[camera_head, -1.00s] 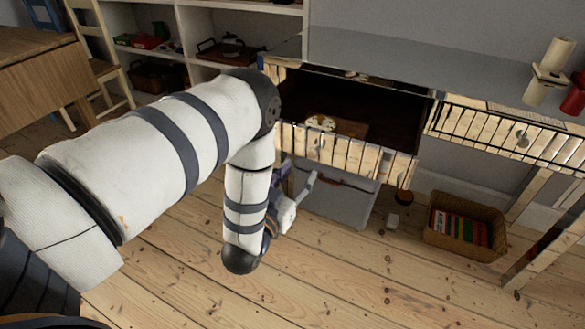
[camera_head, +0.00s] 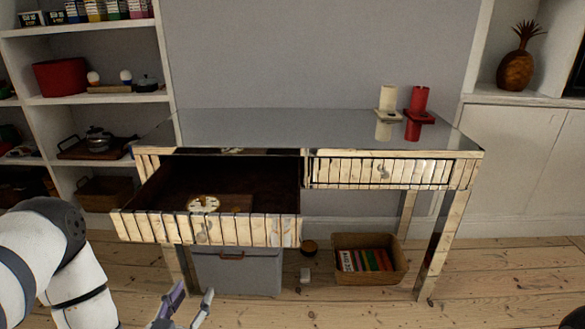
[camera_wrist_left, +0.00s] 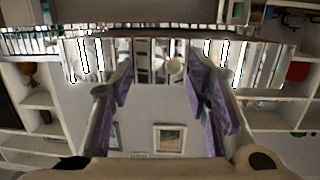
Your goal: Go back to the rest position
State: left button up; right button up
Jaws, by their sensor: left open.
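My left arm comes in at the lower left of the head view. My left gripper (camera_head: 192,296) is low in front of the open drawer (camera_head: 245,231), near the grey box under it. Its purple-and-grey fingers are apart, with nothing between them. The left wrist view also shows the open fingers (camera_wrist_left: 155,85), before a mirrored, slatted front. My right gripper is not in view. The drawer belongs to a mirrored console table (camera_head: 330,130) and holds a round pale object (camera_head: 203,203) and a brown flat piece.
A grey box (camera_head: 238,270) and a wicker basket (camera_head: 372,275) of books stand under the table. Shelves (camera_head: 95,99) stand behind at left. Floorboards in front at right look clear.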

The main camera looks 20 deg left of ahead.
pick_arm(q)
jog(key=s+d+f+m+g+h+p, duration=0.1)
jog(key=s+d+f+g+h, duration=0.1)
jog(key=s+d+f+g, duration=0.55)
jog(key=s+d+f+m+g+h+p, duration=0.1)
jog(key=s+d+f+g+h+p, duration=0.2)
jog(key=s, duration=0.8)
jog(key=s+a+r+g+y, duration=0.1)
jog(key=s+g, duration=0.3)
jog(key=s, duration=0.5)
jog(key=s+a+r+g+y, duration=0.1)
jog(key=s+g, duration=0.3)
jog(key=s, duration=0.5)
jog(key=shift+s+r, duration=0.15)
jog(key=shift+r, duration=0.7)
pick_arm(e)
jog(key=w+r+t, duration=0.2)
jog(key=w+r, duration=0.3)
